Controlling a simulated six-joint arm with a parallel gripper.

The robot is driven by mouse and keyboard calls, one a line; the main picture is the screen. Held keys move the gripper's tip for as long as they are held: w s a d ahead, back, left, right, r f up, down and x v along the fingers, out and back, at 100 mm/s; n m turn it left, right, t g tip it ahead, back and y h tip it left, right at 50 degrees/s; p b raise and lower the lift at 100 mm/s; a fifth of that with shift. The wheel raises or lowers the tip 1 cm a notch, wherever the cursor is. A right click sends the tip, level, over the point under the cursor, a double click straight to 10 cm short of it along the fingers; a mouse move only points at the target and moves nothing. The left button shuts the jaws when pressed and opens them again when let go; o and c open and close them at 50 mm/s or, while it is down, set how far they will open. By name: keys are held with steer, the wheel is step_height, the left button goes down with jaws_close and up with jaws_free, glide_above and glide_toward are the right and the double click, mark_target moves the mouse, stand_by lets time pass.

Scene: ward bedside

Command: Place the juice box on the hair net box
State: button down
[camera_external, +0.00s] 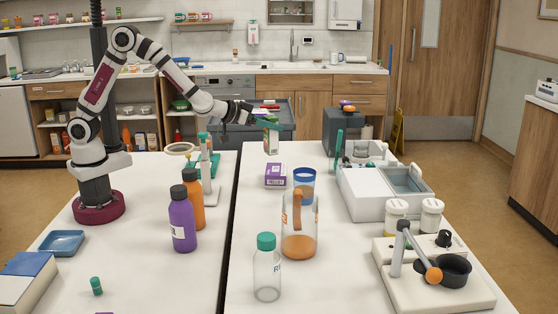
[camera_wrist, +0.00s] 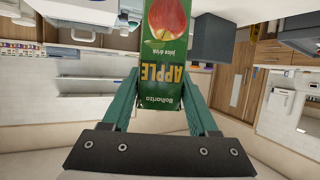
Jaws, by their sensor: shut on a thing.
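The juice box (camera_external: 271,141) is a small green carton, held upright above the far end of the right-hand table. In the wrist view the juice box (camera_wrist: 166,50) shows a red apple and the word APPLE, upside down in the picture. My gripper (camera_external: 268,122) is shut on it, with green fingers (camera_wrist: 161,75) at either side of the carton. A small purple and white box (camera_external: 276,182), which looks like the hair net box, lies on the table below and nearer the camera than the carton. Its label is too small to read. The two are apart.
A white water-bath device (camera_external: 385,195) is at right. Purple (camera_external: 182,225) and orange bottles stand on the left table, across a dark gap.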

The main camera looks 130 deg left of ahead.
steer(key=a+f, duration=0.1)
steer(key=f, duration=0.1)
steer(key=s+a+f, duration=0.1)
steer(key=a+f, duration=0.1)
steer(key=f, duration=0.1)
steer(key=s+a+f, duration=0.1)
steer(key=a+f, duration=0.1)
steer(key=shift+s+f, duration=0.25)
steer(key=shift+f, duration=0.15)
steer(key=shift+c, duration=0.8)
jaws_free()
